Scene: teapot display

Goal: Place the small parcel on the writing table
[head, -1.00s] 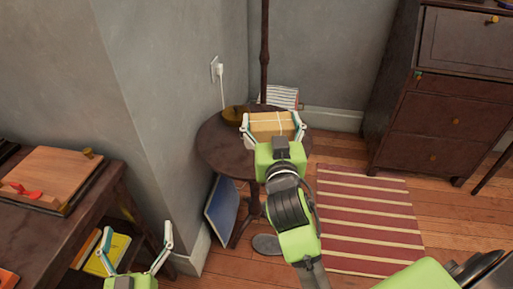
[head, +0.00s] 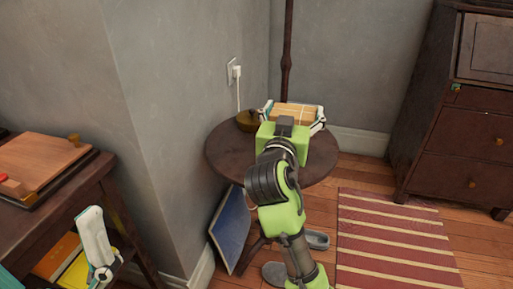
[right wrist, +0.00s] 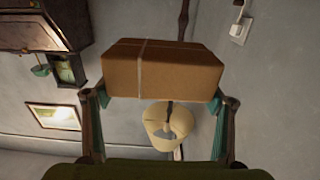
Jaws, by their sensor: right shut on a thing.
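The small parcel (head: 297,112) is a brown box with pale string, seen beyond my right wrist. My right gripper (head: 294,110) is shut on it, one finger at each side. In the right wrist view the parcel (right wrist: 160,70) sits between the fingers. In the head view it overlaps the far side of the round dark table; I cannot tell whether it touches. A dark wooden table (head: 75,200) at left holds a wooden board; I cannot tell whether this is the writing table. My left gripper (head: 97,240) shows only partly beside it; its opening is hidden.
The round table (head: 228,150) has a brown pot (head: 248,121) on it and a thin dark pole (head: 287,50) behind. A blue panel (head: 231,228) leans below. A dark bureau (head: 460,150) stands right. A striped rug (head: 395,240) lies on the floor. A wall corner stands between the tables.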

